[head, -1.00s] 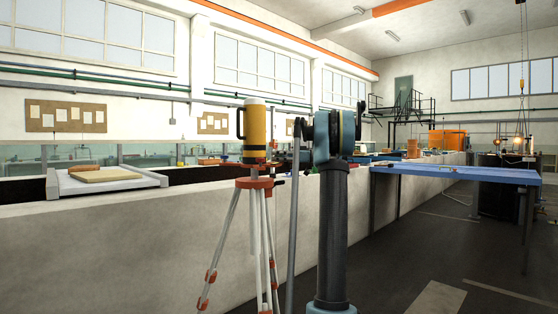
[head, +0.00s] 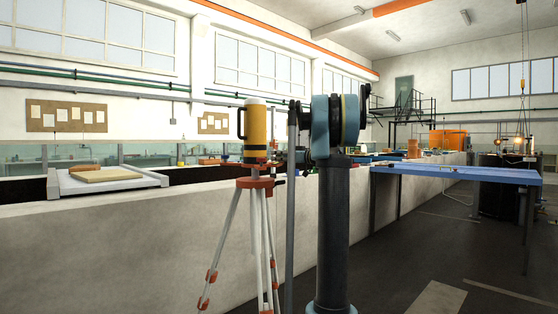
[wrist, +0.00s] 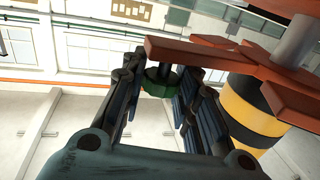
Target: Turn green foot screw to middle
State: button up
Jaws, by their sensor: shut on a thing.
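The yellow levelling instrument (head: 255,128) with a black band stands upright on an orange tripod head with white legs (head: 238,235). In the wrist view its yellow and black body (wrist: 255,108) and the orange-red plate (wrist: 225,62) show at the upper right. The green foot screw (wrist: 162,82) lies between the fingers of my gripper (wrist: 162,92), under the orange-red plate in that picture. My gripper is shut on the green screw, a finger on either side. In the head view my own arm hides most of the gripper, and the green screw cannot be made out.
A long pale wall (head: 130,232) runs behind the tripod, with a white tray holding a tan board (head: 105,176) on it at the left. A blue table (head: 465,174) stands at the right. The floor (head: 450,235) at the right is mostly clear.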

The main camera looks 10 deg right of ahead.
jog(key=m+t+h, duration=0.4)
jog(key=m+h, duration=0.1)
jog(key=h, duration=0.1)
jog(key=shift+t, duration=0.3)
jog(key=shift+m+h, duration=0.3)
jog(key=shift+h, duration=0.3)
jog(key=o, duration=1.1)
jog(key=v, duration=1.1)
jog(key=shift+s+d+f, duration=0.1)
jog(key=shift+s+f, duration=0.15)
jog(key=shift+s, duration=0.15)
